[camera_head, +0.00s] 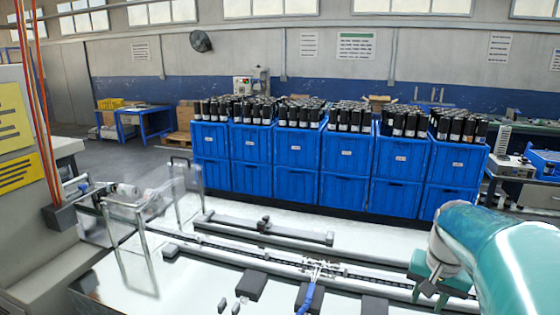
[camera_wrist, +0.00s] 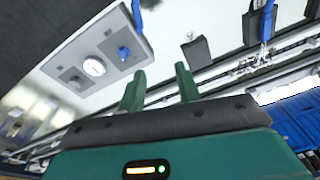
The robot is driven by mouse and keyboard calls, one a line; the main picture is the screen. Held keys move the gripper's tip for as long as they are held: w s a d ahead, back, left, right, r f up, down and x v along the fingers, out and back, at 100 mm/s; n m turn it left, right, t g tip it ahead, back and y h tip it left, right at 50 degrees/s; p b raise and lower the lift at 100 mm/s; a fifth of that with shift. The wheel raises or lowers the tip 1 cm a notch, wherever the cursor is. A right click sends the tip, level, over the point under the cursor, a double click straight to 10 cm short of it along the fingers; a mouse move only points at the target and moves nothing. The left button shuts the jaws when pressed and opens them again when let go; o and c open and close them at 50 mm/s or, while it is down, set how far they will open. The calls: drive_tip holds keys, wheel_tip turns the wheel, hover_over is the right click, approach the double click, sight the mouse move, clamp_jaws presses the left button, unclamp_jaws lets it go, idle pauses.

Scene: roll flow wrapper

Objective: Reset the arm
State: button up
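My teal arm enters at the right of the head view, with my gripper (camera_head: 428,283) low at its end, above the white machine table (camera_head: 215,262). In the wrist view my gripper (camera_wrist: 158,84) shows two green fingers standing apart with nothing between them. It is open and empty. The head view shows the gripper small and partly cut off from clear sight by the arm's angle.
A long rail (camera_head: 300,262) runs across the white table. Dark blocks (camera_head: 251,286) and a blue-handled item (camera_head: 308,297) lie near the front. Blue crates (camera_head: 295,150) full of black rolls stand behind. A control panel (camera_wrist: 97,58) shows in the wrist view.

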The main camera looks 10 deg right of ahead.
drive_tip(key=s+a+r+n+t, duration=0.1)
drive_tip(key=s+a+n, duration=0.1)
drive_tip(key=a, duration=0.6)
drive_tip(key=s+a+r+n+t, duration=0.1)
drive_tip(key=a+n, duration=0.3)
drive_tip(key=a, duration=0.5)
drive_tip(key=s+a+r+n+t, duration=0.1)
drive_tip(key=s+a+n+t, duration=0.1)
drive_tip(key=a, duration=0.6)
drive_tip(key=shift+s+a+n+y, duration=0.3)
drive_tip(key=shift+s+n, duration=0.3)
drive_tip(key=shift+s, duration=0.15)
